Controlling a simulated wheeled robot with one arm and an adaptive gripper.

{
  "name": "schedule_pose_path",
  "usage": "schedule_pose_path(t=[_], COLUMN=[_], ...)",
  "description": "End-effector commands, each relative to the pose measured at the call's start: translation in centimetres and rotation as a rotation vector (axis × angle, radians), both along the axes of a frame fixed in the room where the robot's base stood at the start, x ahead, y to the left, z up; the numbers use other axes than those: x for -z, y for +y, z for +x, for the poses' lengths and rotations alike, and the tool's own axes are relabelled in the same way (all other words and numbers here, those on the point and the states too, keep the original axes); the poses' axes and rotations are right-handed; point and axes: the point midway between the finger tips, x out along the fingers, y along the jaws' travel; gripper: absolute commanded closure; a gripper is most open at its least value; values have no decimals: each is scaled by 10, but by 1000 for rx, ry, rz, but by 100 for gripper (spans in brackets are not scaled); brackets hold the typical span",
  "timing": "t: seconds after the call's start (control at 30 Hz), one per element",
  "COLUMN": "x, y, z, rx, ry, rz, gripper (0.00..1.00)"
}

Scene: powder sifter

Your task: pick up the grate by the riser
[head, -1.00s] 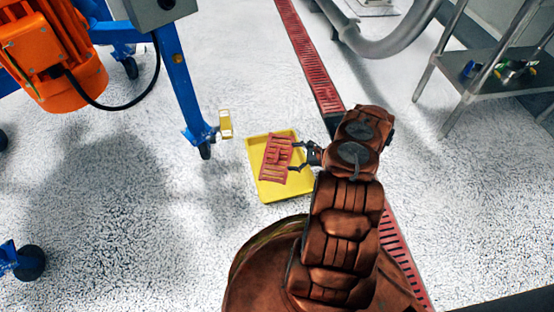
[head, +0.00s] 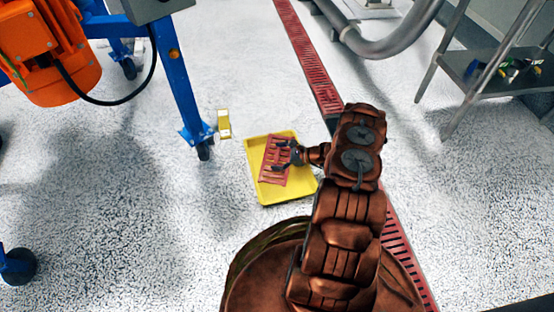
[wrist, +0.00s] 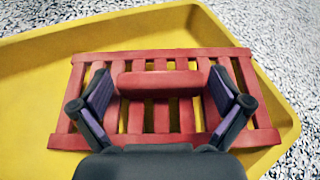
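The red slatted grate (head: 271,172) lies in a shallow yellow tray (head: 256,194) on the floor. In the wrist view the grate (wrist: 68,120) spans the tray (wrist: 28,100), and its riser (wrist: 160,80) is a raised red bar across the middle. My gripper (head: 279,155) is over the grate in the head view. In the wrist view my gripper (wrist: 160,92) is open, with one finger beyond each end of the riser. Gaps show between both fingers and the riser. How low the fingertips are against the slats is hard to tell.
A small yellow block (head: 224,124) stands on the floor beyond the tray, close to a blue wheeled frame (head: 183,95) with an orange motor (head: 50,60). A red floor drain (head: 310,60) runs behind the tray. A metal shelf (head: 490,72) stands at the right.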

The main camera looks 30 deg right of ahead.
Motion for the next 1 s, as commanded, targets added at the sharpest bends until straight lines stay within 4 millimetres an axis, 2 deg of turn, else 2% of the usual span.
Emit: schedule_pose_path(t=[0.07,0.63,0.87,1.0], x=[0,0,-1,-14], y=[0,0,0,0], z=[0,0,0,0], rx=[0,0,0,-1], ry=[0,0,0,0], rz=[0,0,0,-1], gripper=[7,67,67,67])
